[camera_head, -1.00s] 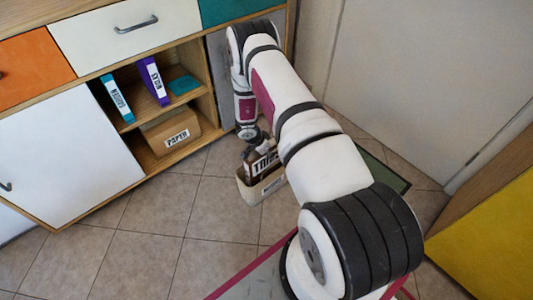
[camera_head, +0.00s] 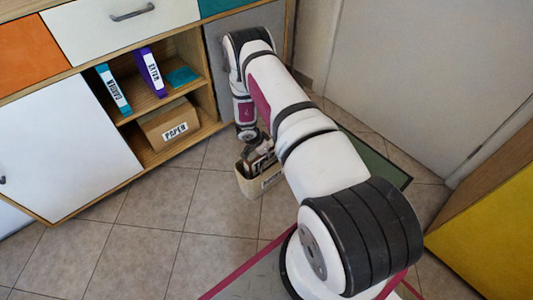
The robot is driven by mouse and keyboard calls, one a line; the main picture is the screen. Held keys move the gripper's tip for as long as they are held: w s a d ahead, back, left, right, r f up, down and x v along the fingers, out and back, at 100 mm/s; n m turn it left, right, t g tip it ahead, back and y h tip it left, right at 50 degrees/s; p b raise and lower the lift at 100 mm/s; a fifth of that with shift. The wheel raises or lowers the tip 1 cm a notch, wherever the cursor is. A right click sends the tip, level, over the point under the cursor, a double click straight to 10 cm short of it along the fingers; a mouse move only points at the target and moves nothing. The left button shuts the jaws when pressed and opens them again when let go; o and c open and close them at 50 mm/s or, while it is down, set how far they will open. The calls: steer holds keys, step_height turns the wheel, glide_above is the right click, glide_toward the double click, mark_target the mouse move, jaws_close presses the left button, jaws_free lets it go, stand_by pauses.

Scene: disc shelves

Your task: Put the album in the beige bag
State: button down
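The album (camera_head: 262,165) is dark with a white label and sits partly down inside the beige bag (camera_head: 258,185), its upper part showing above the rim. The bag stands upright on the tiled floor, open at the top. My gripper (camera_head: 257,147) points down over the bag and meets the album's top edge. It appears shut on the album, though the fingers are small and partly hidden. The album's lower part is hidden by the bag's wall.
A cabinet stands behind and to the left; its open shelves hold a teal binder (camera_head: 115,90), a purple binder (camera_head: 149,72), a teal item (camera_head: 182,76) and a cardboard box (camera_head: 170,125) marked PAPER. A yellow-fronted cabinet (camera_head: 495,235) is at right. The left floor is clear.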

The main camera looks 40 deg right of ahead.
steer(key=shift+w+f, duration=0.1)
steer(key=shift+f, duration=0.2)
steer(key=c, duration=1.1)
jaws_free()
